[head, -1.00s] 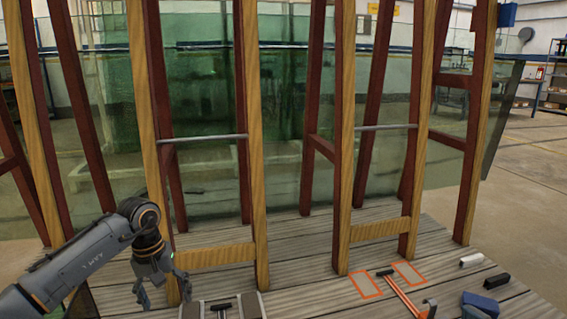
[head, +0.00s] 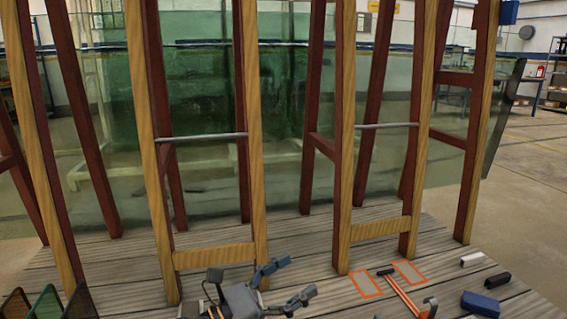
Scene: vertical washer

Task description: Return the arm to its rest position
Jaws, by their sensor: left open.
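My left gripper (head: 300,276) is at the bottom centre of the head view, low in the picture in front of the plank deck (head: 320,240). Its two grey-blue fingers point to the right and are spread apart with nothing between them. The grey body of the gripper shows just left of the fingers, and the rest of the left arm is below the picture edge. My right gripper is not in view.
Upright wooden frames (head: 253,150) with cross bars stand in front of a green glass panel (head: 205,100). An orange-handled tool (head: 400,293), a blue block (head: 481,303), a black block (head: 497,280) and a white block (head: 472,260) lie at right.

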